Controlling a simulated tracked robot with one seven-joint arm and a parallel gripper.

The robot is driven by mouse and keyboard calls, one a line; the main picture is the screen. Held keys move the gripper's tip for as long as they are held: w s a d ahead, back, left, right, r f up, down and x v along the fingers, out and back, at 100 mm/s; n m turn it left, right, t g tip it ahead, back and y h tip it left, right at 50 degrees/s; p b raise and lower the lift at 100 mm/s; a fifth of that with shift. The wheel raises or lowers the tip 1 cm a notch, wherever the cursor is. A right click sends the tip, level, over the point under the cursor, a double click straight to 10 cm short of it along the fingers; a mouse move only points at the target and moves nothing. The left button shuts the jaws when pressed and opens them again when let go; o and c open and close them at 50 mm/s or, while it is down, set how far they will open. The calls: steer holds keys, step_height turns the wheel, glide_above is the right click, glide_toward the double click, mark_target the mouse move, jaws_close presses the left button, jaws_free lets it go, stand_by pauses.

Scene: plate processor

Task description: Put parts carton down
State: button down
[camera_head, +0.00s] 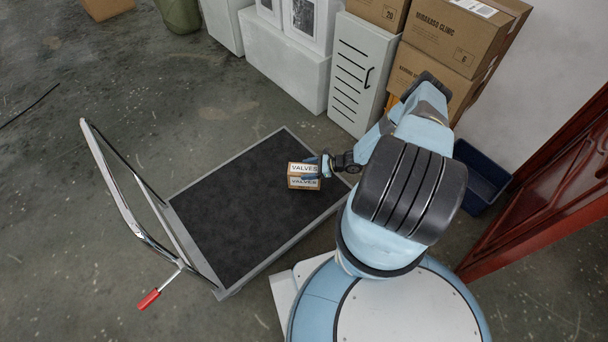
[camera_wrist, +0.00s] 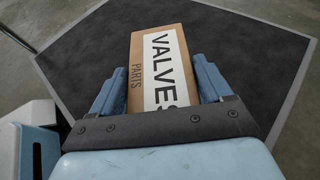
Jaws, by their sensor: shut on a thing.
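The parts carton (camera_head: 304,170) is a small brown box with white labels reading "VALVES". My gripper (camera_head: 318,170) is shut on it, over the right part of the black cart platform (camera_head: 240,220). In the wrist view the carton (camera_wrist: 161,62) sits between the two blue fingers of my gripper (camera_wrist: 160,88), with "VALVES" and "PARTS" on its upper face. The black platform (camera_wrist: 230,50) fills the view behind it. The carton's underside is hidden, so I cannot tell whether it touches the platform.
The cart has a metal push handle (camera_head: 120,200) at its left and a red-tipped lever (camera_head: 149,299). White cabinets (camera_head: 285,65) and stacked brown boxes (camera_head: 455,40) stand behind it. A blue bin (camera_head: 480,175) stands right of my arm. Most of the platform is bare.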

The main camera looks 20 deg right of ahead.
steer(key=shift+w+a+f, duration=0.15)
steer(key=shift+w+f, duration=0.05)
steer(key=shift+f, duration=1.7)
jaws_free()
